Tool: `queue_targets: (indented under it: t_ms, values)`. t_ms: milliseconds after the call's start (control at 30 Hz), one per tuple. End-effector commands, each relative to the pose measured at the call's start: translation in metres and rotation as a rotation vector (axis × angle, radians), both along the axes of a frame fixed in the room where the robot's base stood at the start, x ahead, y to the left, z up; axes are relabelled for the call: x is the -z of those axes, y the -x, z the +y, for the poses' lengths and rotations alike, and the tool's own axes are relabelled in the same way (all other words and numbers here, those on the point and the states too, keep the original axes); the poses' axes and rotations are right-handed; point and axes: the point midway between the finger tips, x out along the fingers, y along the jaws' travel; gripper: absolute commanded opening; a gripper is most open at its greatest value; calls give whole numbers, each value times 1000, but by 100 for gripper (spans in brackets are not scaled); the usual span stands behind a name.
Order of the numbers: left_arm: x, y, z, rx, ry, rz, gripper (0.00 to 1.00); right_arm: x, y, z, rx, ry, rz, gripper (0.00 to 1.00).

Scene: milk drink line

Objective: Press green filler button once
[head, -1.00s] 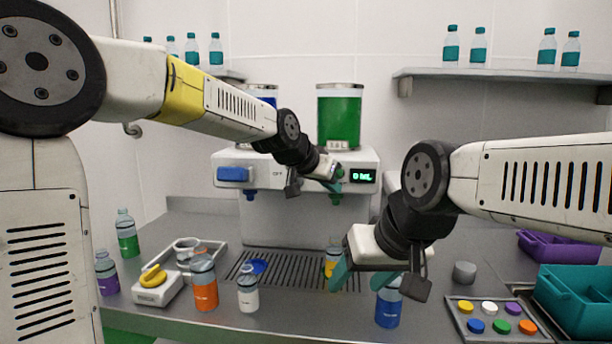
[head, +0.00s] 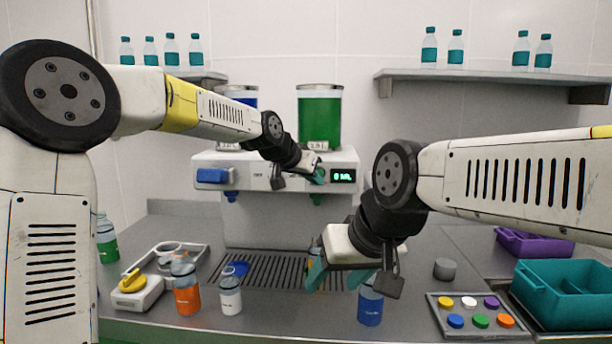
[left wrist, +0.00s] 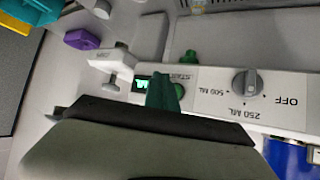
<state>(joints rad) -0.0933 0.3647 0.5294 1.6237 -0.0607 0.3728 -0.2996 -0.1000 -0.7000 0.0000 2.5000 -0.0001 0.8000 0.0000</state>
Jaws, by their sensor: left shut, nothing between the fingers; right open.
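The white filler machine (head: 240,160) stands at the back of the counter, with a green tank (head: 320,120) on top and a lit green display (head: 343,176) on its front. My left gripper (head: 318,177) is shut and empty, with its tips at the machine's front panel just left of the display. In the left wrist view the green fingertips (left wrist: 165,92) lie beside the START label (left wrist: 184,77). The green button cannot be told apart from the fingertips, and contact is unclear. My right gripper (head: 337,278) is open and lower, over the drip grate's right end.
An orange bottle (head: 186,290), a white bottle (head: 230,294) and a blue bottle (head: 370,302) stand in front.

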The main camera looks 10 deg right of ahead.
Motion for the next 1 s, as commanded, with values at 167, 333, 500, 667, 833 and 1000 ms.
queue_targets:
  t_ms: [167, 333, 500, 667, 833, 1000]
  values:
    - [0, -21, -7, 0, 1, 1, 0, 0, 0, 0, 0, 0, 0, 59]
    - [0, -31, -10, 1, 0, 1, 0, 0, 0, 0, 0, 0, 0, 59]
    - [0, -35, -10, 1, -1, 0, 0, 0, 0, 0, 0, 0, 0, 59]
    - [0, -35, -10, 0, -1, 1, 0, 0, 0, 0, 0, 0, 0, 59]
    - [0, -34, -10, 0, -1, 1, 0, 0, 0, 0, 0, 0, 0, 59]
    - [0, -34, -10, 0, -1, 1, 0, 0, 0, 0, 0, 0, 0, 59]
